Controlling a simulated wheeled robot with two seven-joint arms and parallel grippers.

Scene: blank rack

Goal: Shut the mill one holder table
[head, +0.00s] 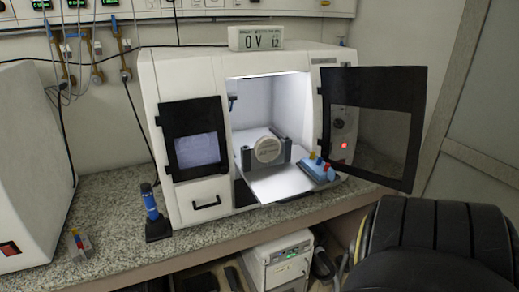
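The white mill (190,80) stands on a speckled counter. Its dark-framed glass door (372,95) is swung open to the right. The holder table (285,187) is a pale flat plate sticking out of the lit chamber towards the front. A round whitish blank (268,150) stands upright in a dark grey holder on it. Neither gripper is in view.
A digital display box (256,38) stands on the mill. A blue-handled tool in a black stand (154,215) is at the front left, near a small coloured block (79,243). A white machine (25,165) is at far left. The open door overhangs the right side.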

